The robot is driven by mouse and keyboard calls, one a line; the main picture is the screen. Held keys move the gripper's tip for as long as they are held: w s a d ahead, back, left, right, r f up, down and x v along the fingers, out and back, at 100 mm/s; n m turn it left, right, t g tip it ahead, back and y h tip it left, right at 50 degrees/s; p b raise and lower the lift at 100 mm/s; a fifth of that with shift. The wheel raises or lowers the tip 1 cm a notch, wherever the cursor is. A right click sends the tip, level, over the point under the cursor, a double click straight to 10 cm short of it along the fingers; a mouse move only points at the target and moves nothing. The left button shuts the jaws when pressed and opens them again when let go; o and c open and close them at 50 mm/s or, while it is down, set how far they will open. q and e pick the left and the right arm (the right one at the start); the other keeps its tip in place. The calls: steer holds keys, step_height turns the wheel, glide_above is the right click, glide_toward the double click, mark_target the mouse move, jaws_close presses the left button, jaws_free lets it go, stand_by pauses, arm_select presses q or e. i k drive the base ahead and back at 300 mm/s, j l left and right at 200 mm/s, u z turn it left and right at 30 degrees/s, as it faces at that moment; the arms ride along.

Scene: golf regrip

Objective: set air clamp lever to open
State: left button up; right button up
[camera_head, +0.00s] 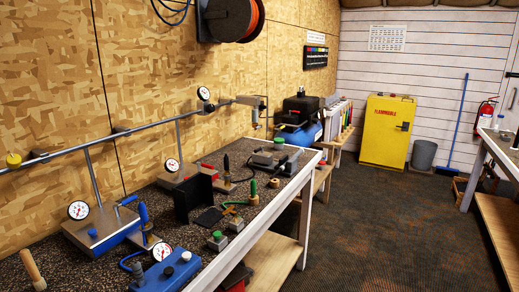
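I cannot tell for sure which device is the air clamp. A metal-topped blue unit (105,230) with a round gauge (78,210) sits on the dark bench on the left. A blue handle (143,212) stands upright at its right side. A second blue box (168,273) with knobs and its own gauge (162,251) is at the front edge. A grey device with a dark bar (270,160) lies farther back; its lever position is too small to tell. Neither of my grippers is in view.
The speckled bench top (165,205) also holds a black upright plate (195,198), a green-button box (217,240) and small tools. An air pipe (140,129) runs along the wall. A yellow cabinet (388,135) stands at the back. The floor (390,225) right of the bench is clear.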

mark_target(262, 148)
steer(key=i+l+u, duration=0.15)
steer(key=i+l, duration=0.65)
